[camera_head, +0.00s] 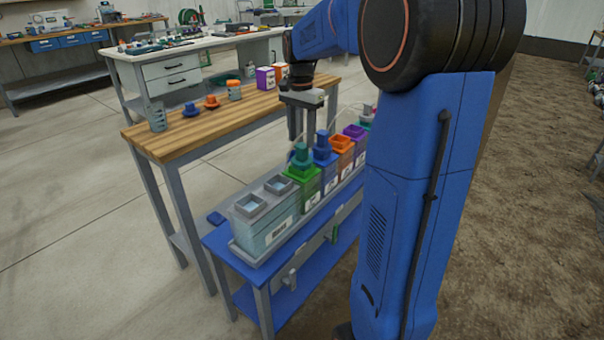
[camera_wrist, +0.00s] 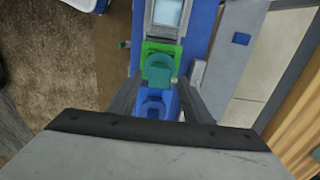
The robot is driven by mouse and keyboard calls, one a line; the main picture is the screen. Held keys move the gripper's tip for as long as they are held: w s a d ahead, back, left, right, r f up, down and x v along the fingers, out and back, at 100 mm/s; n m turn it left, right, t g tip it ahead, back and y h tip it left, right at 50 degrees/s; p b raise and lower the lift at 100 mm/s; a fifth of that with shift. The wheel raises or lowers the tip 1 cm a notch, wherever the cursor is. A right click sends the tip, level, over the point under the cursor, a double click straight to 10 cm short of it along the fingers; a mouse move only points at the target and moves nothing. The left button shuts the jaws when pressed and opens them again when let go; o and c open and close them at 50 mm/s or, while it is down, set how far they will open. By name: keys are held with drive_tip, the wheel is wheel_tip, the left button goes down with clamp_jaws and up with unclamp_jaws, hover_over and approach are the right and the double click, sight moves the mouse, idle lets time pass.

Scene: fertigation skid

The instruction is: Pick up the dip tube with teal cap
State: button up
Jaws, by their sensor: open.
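The dip tube with teal cap (camera_head: 301,154) stands upright in the green-topped container (camera_head: 305,180) on the blue bench. In the wrist view the teal cap (camera_wrist: 158,68) sits within the green container top (camera_wrist: 162,47), near the fingertips. My gripper (camera_head: 303,138) points down above the row of containers, close to the teal cap. In the wrist view its two fingers (camera_wrist: 160,80) are apart with nothing held between them. A blue cap (camera_wrist: 153,108) shows lower, between the fingers' lines. Whether the fingers touch the teal cap cannot be told.
The blue cap (camera_head: 322,147) stands right beside the teal one. Orange (camera_head: 341,143) and purple (camera_head: 354,132) containers follow behind. A grey double-opening container (camera_head: 264,222) is at the near end. A wooden-topped table (camera_head: 180,138) with cups and small parts stands left.

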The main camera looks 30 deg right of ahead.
sight(302, 145)
drive_tip(key=shift+w+d+f, duration=0.1)
drive_tip(key=shift+f, duration=1.25)
drive_tip(key=shift+d+f, duration=0.1)
drive_tip(key=shift+f, duration=1.2)
clamp_jaws()
drive_tip(key=shift+r, duration=0.1)
